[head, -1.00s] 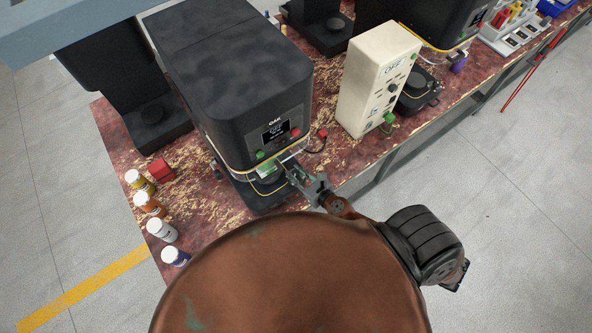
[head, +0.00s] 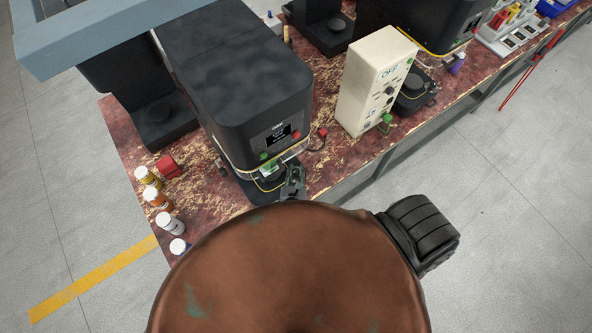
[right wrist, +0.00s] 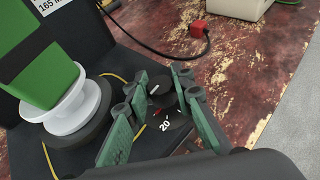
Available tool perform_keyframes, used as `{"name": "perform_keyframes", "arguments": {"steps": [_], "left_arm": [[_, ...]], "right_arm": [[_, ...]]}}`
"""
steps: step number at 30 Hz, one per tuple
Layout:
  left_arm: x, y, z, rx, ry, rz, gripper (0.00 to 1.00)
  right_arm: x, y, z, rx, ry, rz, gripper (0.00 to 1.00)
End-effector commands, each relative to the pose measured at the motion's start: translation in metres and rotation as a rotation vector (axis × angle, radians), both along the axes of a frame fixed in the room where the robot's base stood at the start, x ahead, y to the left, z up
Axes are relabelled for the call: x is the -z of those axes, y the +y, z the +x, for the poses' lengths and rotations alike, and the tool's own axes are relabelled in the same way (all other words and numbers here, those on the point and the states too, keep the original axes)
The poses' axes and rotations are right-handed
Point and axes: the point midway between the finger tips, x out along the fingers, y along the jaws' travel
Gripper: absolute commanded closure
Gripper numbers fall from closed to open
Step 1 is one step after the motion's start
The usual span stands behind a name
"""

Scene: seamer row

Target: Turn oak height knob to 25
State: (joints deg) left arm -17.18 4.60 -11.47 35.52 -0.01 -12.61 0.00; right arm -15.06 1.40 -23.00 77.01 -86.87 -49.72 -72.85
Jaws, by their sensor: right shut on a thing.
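The oak machine (head: 240,85) is a black seamer with a small screen and a red and a green button on its front. My right gripper (head: 292,178) is at its base, at the front right corner. In the right wrist view the height knob (right wrist: 160,88) is black with a white pointer line, above a dark dial plate (right wrist: 176,121) marked 20 with a red mark beside it. My right gripper (right wrist: 163,86) has its two green fingers on either side of the knob, shut on it. Other dial numbers are hidden or unreadable. My left gripper is not in view.
A cream control box (head: 376,82) stands right of the machine. Several small bottles (head: 158,199) and a red block (head: 168,167) are at the left. In the wrist view, a green part (right wrist: 38,55) above a white disc (right wrist: 75,105) is close to the left finger.

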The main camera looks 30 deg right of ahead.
Motion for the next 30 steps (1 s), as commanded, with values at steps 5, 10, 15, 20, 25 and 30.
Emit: {"name": "perform_keyframes", "arguments": {"steps": [5, 10, 15, 20, 25, 30], "left_arm": [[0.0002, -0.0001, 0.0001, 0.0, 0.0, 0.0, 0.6], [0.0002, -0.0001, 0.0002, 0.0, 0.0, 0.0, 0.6], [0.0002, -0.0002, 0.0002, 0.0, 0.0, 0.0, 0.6], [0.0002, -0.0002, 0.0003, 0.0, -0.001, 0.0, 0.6], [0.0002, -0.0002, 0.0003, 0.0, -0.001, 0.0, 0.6], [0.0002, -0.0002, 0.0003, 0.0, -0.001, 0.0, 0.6]], "right_arm": [[-0.0004, 0.0006, 0.001, 0.064, -0.002, 0.001, 1.0], [-0.0005, -0.0003, 0.0006, 0.095, -0.001, 0.0, 1.0], [-0.0004, -0.0006, 0.0006, 0.102, -0.001, 0.0, 1.0], [-0.0006, -0.0007, 0.0007, 0.102, -0.002, 0.0, 1.0], [-0.0007, -0.0008, 0.0008, 0.101, -0.002, 0.0, 0.74], [-0.0005, -0.0007, 0.0006, 0.101, -0.002, 0.0, 0.62]]}}
